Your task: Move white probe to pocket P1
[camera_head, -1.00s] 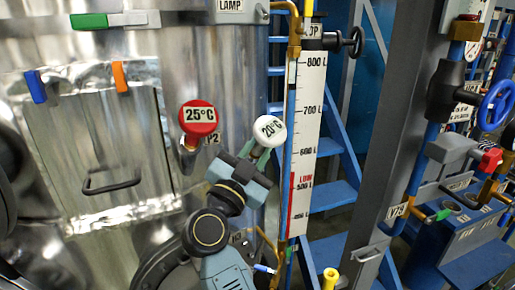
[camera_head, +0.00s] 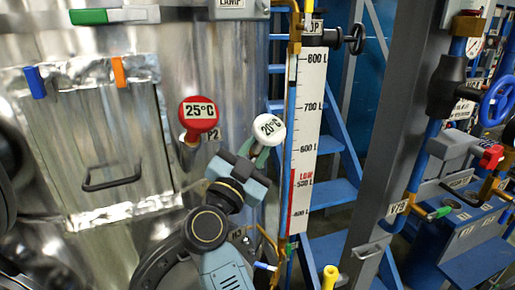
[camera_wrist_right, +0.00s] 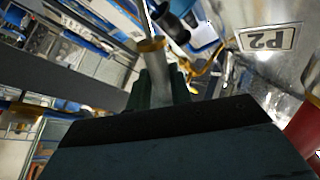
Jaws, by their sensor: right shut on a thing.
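The white probe (camera_head: 269,128) has a round white head that reads 20°C. My right gripper (camera_head: 254,156) is shut on the probe below its head and holds it up in front of the metal vessel. In the right wrist view the probe's stem (camera_wrist_right: 158,75) stands between the fingers of the right gripper (camera_wrist_right: 160,90). A red probe (camera_head: 198,114) reading 25°C sits left of the gripper in the pocket labelled P2 (camera_head: 214,135). The P2 label (camera_wrist_right: 268,40) also shows in the right wrist view. Pocket P1 cannot be made out. My left gripper is not in view.
A white level scale (camera_head: 307,140) and pipes stand just right of the probe. A hatch (camera_head: 105,145) with a black handle is at the left. Blue stairs (camera_head: 335,195) and a grey post (camera_head: 405,130) are farther right.

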